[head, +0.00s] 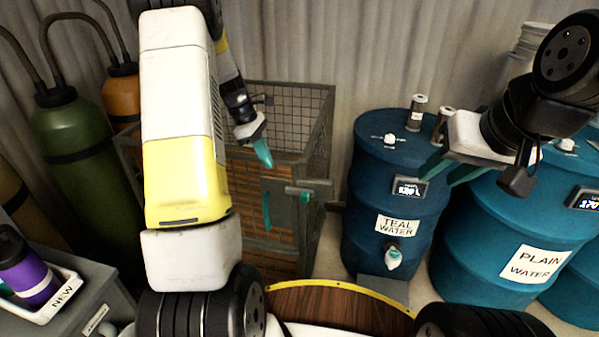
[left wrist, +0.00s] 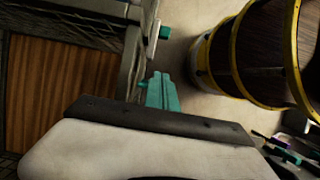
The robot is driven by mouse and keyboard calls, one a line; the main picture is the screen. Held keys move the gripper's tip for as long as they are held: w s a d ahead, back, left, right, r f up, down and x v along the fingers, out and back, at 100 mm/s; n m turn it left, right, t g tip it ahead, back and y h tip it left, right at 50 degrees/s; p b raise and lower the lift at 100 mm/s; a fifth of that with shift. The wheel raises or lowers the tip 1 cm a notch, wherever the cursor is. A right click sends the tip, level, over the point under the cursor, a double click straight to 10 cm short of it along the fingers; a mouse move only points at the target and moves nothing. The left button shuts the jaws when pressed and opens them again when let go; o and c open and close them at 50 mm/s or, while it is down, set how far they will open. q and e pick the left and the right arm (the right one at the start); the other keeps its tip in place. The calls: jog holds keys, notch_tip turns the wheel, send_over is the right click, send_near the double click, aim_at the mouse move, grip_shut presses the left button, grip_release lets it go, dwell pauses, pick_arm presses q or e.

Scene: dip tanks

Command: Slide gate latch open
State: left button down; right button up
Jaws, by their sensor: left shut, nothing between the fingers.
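The wire-mesh cage (head: 318,125) stands in the middle of the head view. On its front right post is a grey latch (head: 298,189) with a small teal knob (head: 306,196). A teal upright handle (head: 267,212) is on the gate to its left. My left gripper (head: 262,152) is shut and empty, above and left of the latch, apart from it. In the left wrist view its teal fingers (left wrist: 160,92) are together, with a teal knob (left wrist: 165,32) beyond them on the cage frame. My right gripper (head: 450,172) is open and empty, in front of the blue drums.
Blue drums labelled teal water (head: 362,185) and plain water (head: 470,235) stand right of the cage. Gas cylinders (head: 85,170) stand at the left. A wooden barrel (head: 335,308) with a yellow rim is close in front. A purple bottle (head: 25,275) sits in a tray at lower left.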

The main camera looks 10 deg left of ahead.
aim_at(308, 195)
pick_arm(q)
jog(key=x, duration=0.3)
jog(key=d+x, duration=0.1)
jog(key=x, duration=0.3)
jog(key=d+r+x, duration=0.1)
jog(key=x, duration=0.3)
jog(key=shift+d, duration=0.85)
jog(key=shift+d, duration=0.1)
jog(key=shift+s+d, duration=0.15)
jog(key=shift+d, duration=2.1)
